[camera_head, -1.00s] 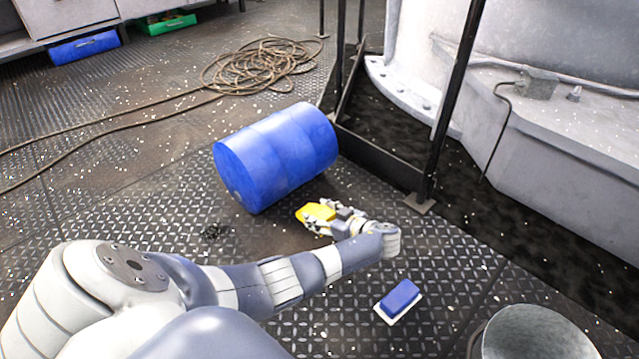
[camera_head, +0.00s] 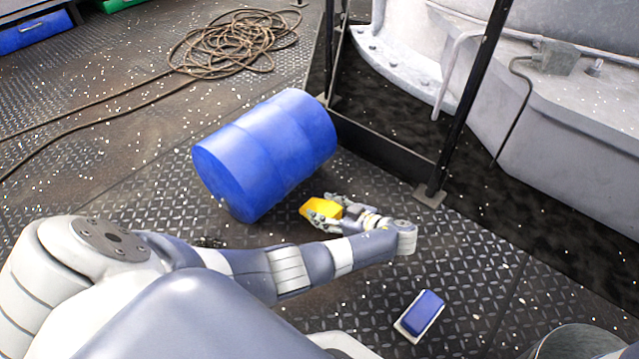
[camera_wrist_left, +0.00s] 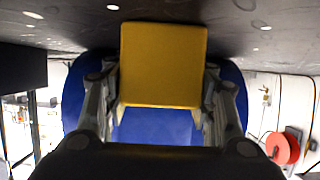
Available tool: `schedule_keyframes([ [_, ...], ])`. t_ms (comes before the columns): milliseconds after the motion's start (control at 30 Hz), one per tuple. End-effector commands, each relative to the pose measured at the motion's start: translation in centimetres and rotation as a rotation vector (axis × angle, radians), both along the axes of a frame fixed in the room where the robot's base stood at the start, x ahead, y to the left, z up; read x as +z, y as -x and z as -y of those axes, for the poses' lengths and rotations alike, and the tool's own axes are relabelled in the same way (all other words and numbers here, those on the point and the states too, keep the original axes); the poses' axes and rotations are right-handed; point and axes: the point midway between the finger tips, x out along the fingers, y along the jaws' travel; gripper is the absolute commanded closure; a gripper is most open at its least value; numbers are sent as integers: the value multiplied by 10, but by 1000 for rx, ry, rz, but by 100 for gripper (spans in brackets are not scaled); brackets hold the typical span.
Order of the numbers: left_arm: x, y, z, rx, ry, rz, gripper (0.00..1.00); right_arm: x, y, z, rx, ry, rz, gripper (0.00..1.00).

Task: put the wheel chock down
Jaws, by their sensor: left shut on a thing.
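The yellow wheel chock (camera_head: 318,208) is in my left gripper (camera_head: 328,210), beside the lower right of the blue drum in the head view. In the left wrist view the chock (camera_wrist_left: 162,65) shows as a yellow block between the two fingers of my left gripper (camera_wrist_left: 160,98), which is shut on it. The blue drum (camera_head: 265,150) lies on its side on the deck, and its blue surface (camera_wrist_left: 155,125) shows behind the chock in the wrist view. I cannot tell whether the chock touches the deck. My right gripper is not in view.
A blue and white block (camera_head: 420,315) lies on the deck at the lower right, near a grey bucket (camera_head: 570,343). Black railing posts (camera_head: 468,100) stand right of the drum. A coiled rope (camera_head: 235,42) lies behind. The deck right of my arm is mostly clear.

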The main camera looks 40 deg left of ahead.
Motion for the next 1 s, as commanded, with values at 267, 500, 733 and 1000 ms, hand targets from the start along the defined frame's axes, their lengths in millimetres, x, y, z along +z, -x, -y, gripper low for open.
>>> schedule_keyframes([
  [267,-1,0,2,-1,0,1,79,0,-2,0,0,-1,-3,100],
  [500,-3,0,1,0,0,0,29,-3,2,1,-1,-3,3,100],
  [733,-3,0,1,0,0,1,29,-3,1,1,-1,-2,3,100],
  [1000,10,1,18,-2,3,0,29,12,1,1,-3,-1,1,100],
])
